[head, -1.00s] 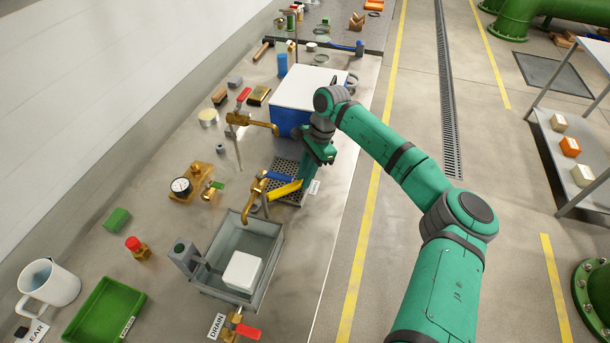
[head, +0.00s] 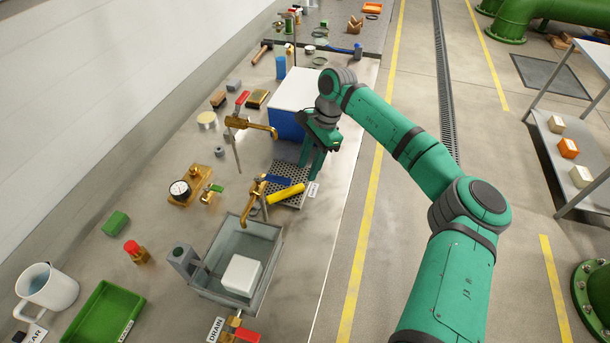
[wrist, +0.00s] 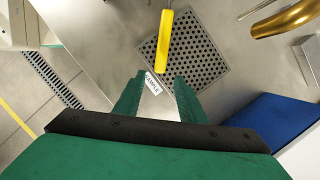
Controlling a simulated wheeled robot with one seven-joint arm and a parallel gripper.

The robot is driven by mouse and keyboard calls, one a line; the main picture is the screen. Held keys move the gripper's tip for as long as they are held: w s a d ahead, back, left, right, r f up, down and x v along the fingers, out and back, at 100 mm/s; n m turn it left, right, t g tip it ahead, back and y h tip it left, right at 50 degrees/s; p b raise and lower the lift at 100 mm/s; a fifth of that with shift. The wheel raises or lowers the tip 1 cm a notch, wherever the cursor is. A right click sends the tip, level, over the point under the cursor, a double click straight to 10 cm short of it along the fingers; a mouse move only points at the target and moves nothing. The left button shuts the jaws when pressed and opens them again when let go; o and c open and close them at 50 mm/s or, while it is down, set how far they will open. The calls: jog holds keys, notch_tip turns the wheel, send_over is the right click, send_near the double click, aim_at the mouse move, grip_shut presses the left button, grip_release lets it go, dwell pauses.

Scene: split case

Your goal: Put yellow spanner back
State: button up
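The yellow spanner (head: 286,194) lies over a perforated metal plate (head: 292,172) on the bench, beside a brass tap with a blue lever (head: 278,180). In the wrist view the yellow spanner (wrist: 165,42) reaches in from the top over the perforated plate (wrist: 203,62), and its far end is cut off by the frame. My gripper (head: 312,170) is above the plate, near the blue-and-white box.
The blue box with a white lid (head: 303,92) stands close behind my gripper. Brass taps (head: 250,123) rise on the left. A metal sink (head: 228,300) holding a white block is nearer. A small white label (head: 313,190) lies at the plate's right edge.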

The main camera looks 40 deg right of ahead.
jog(key=v, duration=0.6)
jog(key=shift+r, duration=0.35)
jog(key=shift+d, duration=0.1)
